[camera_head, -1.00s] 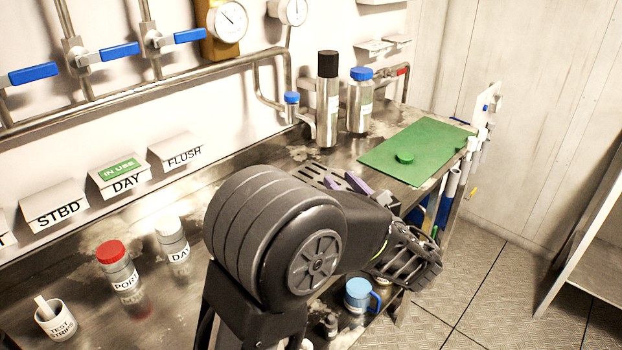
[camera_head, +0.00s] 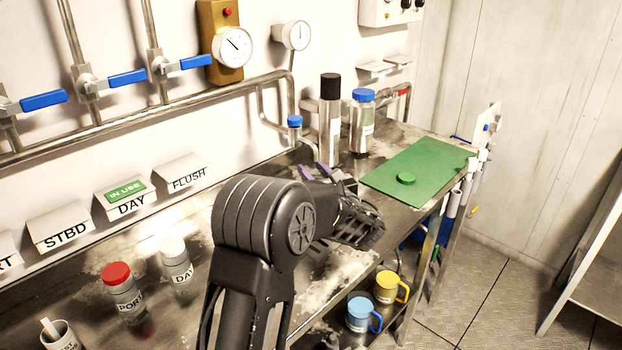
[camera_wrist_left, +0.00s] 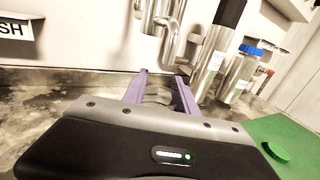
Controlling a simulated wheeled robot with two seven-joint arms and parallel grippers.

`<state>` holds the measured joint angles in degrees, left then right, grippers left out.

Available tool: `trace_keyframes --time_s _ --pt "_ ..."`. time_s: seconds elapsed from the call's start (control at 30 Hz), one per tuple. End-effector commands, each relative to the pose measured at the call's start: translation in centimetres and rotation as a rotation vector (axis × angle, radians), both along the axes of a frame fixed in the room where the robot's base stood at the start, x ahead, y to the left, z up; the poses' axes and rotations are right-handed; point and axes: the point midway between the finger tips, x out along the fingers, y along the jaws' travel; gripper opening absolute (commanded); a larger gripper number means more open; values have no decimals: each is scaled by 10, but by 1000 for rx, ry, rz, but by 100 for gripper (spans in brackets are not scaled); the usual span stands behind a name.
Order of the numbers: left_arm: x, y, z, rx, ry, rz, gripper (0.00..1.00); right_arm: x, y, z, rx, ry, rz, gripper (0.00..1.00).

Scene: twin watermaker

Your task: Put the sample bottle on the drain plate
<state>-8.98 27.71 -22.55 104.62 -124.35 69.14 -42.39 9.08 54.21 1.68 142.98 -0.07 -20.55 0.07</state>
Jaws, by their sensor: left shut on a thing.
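My left gripper (camera_head: 318,172) reaches over the bench towards the wall, its purple fingers just below the small blue-capped tap fitting (camera_head: 295,123). In the left wrist view the fingers (camera_wrist_left: 160,82) are shut on a greyish rounded thing (camera_wrist_left: 157,96), seen only in part, which I take to be the sample bottle. In the head view it is hidden by the gripper. The drain plate, a slotted metal plate in the bench under the tap, is mostly hidden behind the gripper now. I cannot tell whether the bottle touches it. My right gripper is not in view.
A tall black-capped cylinder (camera_head: 330,125) and a blue-capped bottle (camera_head: 361,125) stand close behind the gripper. A green mat (camera_head: 425,165) with a green cap (camera_head: 406,178) lies to the right. Bottles marked PORT (camera_head: 122,295) and DAY (camera_head: 176,265) stand left. Mugs hang or stand below the bench.

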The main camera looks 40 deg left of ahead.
Motion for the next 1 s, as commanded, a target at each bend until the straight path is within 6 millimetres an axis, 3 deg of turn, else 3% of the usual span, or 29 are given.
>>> trace_keyframes --time_s 0.27,0.4,0.6,1.0 --pt "0 1 0 0 0 0 0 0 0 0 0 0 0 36" --pt "6 14 0 0 1 2 0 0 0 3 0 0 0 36" --pt "6 11 -32 0 4 0 0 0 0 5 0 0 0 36" --pt "6 11 -39 -1 0 0 0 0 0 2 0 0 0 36"
